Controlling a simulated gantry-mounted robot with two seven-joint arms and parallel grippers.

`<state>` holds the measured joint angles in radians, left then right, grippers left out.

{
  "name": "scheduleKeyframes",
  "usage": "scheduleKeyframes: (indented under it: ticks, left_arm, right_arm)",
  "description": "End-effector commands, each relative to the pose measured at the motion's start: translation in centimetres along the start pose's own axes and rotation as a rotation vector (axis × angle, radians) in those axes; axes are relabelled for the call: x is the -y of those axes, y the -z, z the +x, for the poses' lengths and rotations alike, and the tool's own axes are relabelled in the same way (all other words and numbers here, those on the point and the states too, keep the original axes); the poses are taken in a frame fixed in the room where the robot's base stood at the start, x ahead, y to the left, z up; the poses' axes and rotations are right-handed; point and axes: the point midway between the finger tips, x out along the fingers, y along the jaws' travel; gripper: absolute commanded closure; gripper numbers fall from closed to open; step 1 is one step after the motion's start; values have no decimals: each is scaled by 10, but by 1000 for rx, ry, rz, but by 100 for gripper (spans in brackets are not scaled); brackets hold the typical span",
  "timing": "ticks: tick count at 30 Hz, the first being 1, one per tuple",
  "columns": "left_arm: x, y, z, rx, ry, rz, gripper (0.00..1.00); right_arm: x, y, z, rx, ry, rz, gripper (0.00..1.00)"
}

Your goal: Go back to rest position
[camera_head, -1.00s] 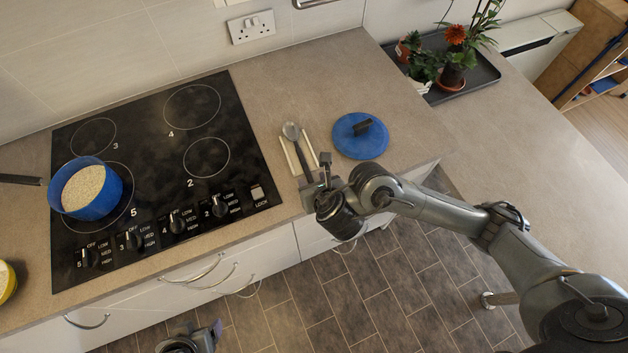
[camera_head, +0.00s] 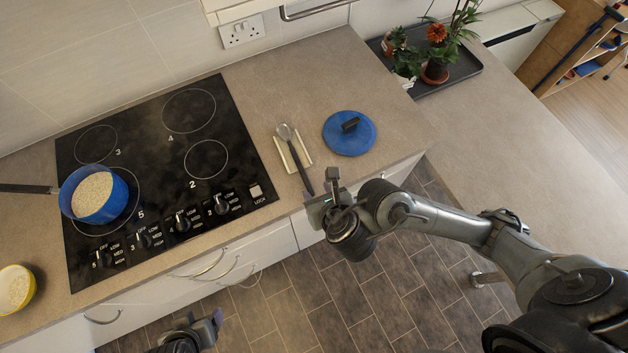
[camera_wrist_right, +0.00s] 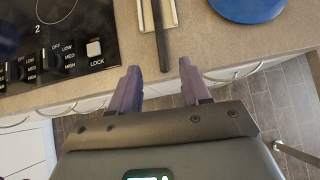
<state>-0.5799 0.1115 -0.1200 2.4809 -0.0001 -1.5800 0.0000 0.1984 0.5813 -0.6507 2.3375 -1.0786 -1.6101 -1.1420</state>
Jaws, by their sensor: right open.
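My right gripper (camera_head: 321,190) is at the counter's front edge, beside the dark handle end of a spoon (camera_head: 296,153).
A black hob (camera_head: 150,130) holds a blue saucepan (camera_head: 120,200) of pale grains. A blue lid (camera_head: 340,140) lies right of the spoon. A yellow bowl (camera_head: 30,290) is at far left. A plant tray (camera_head: 470,68) stands at the back. Drawer handles (camera_head: 215,265) stick out below the counter.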

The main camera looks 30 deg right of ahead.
Motion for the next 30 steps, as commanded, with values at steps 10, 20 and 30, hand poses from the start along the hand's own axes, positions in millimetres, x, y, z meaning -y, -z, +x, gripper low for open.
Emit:
scheduleKeyframes:
  ticks: [10,20,30]
  left_arm:
    - [1,1,-5,1,3,4,26]
    - [4,5,-18,4,10,13,26]
    - [4,20,-64,2,7,10,26]
  right_arm:
    - [0,0,-11,0,0,1,53]
    - [-6,37,-25,-108,-13,26,53]
    - [-6,86,-88,-446,149,955,53]
